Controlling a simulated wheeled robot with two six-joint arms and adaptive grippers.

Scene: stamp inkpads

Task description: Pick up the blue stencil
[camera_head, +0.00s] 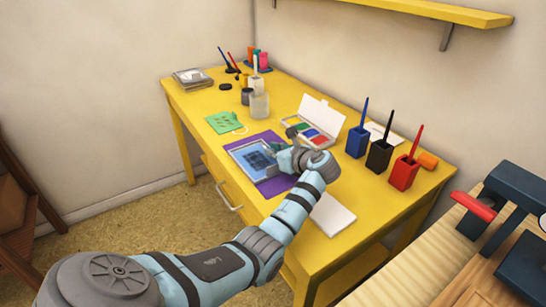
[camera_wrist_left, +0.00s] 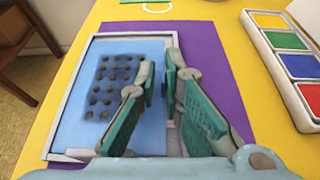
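The blue stencil (camera_head: 252,157) is a flat blue sheet with rows of dark holes, framed by a pale grey border. It lies on a purple mat (camera_head: 273,184) on the yellow table. In the left wrist view the stencil (camera_wrist_left: 75,105) fills the left and centre, on the purple mat (camera_wrist_left: 205,42). My left gripper (camera_head: 277,149) is over the stencil's right side. In the wrist view its green-padded fingers (camera_wrist_left: 160,62) are apart, with blue sheet and the grey right border showing between them. The fingers hide part of that border; contact cannot be told. My right gripper is not in view.
A paint box (camera_head: 314,125) with coloured pads stands right of the mat. Blue (camera_head: 357,142), black (camera_head: 379,156) and red (camera_head: 404,173) brush holders stand along the wall side. A white pad (camera_head: 332,214) lies near the front, and a green card (camera_head: 224,122) lies behind.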

